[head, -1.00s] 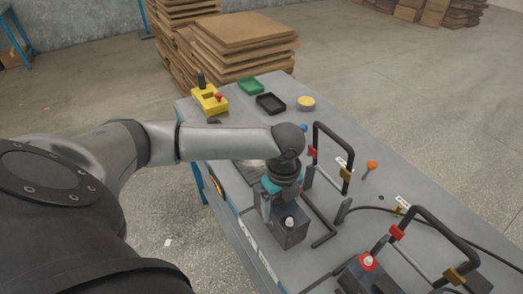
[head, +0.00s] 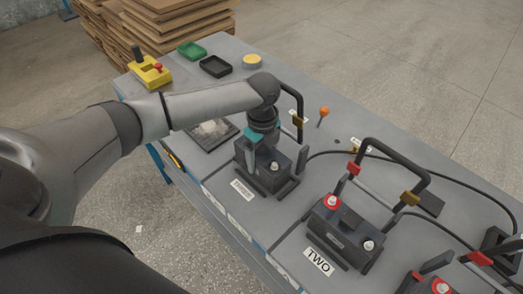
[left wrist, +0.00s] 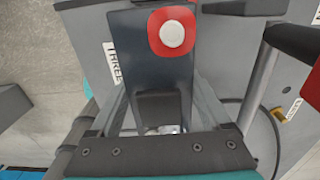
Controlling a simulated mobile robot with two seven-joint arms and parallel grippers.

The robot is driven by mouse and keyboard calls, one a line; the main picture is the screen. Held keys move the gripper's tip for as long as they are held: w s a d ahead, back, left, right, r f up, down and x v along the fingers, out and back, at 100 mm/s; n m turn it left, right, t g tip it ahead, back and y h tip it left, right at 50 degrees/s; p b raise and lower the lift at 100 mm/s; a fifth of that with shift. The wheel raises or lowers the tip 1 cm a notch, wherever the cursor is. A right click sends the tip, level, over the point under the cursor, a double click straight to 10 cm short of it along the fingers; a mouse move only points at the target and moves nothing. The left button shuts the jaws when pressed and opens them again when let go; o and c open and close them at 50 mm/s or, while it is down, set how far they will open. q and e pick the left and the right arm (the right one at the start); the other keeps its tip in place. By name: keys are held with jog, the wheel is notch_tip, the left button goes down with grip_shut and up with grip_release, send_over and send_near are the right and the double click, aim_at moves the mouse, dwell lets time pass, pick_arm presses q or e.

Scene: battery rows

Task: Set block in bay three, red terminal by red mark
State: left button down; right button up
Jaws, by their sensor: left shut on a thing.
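My left gripper (head: 262,146) is shut on a dark block (head: 268,177) and points down over bay three, beside its THREE label (head: 242,189). The block is upright between the bay's low side rails; I cannot tell whether it rests on the floor of the bay. Its pale terminal (head: 274,166) shows in the head view. Its red terminal (left wrist: 172,33) shows in the left wrist view, at the top of the block; my gripper hides it in the head view. A red piece (left wrist: 296,40) is on the bar right of the block. My right gripper is out of view.
Black cables cross the bench (head: 225,100). An orange knob (head: 323,111), black tray (head: 215,66) and yellow control box (head: 150,71) stand farther back.

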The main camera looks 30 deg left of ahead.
pick_arm(q)
jog(key=shift+w+f, duration=0.1)
jog(key=shift+w, duration=0.1)
jog(key=shift+f, duration=0.1)
grip_release()
jog(key=shift+s+f, duration=0.15)
jog(key=shift+s, duration=0.05)
notch_tip(320, 180, up, 8)
jog(key=shift+f+p, duration=0.1)
jog(key=shift+p, duration=0.75)
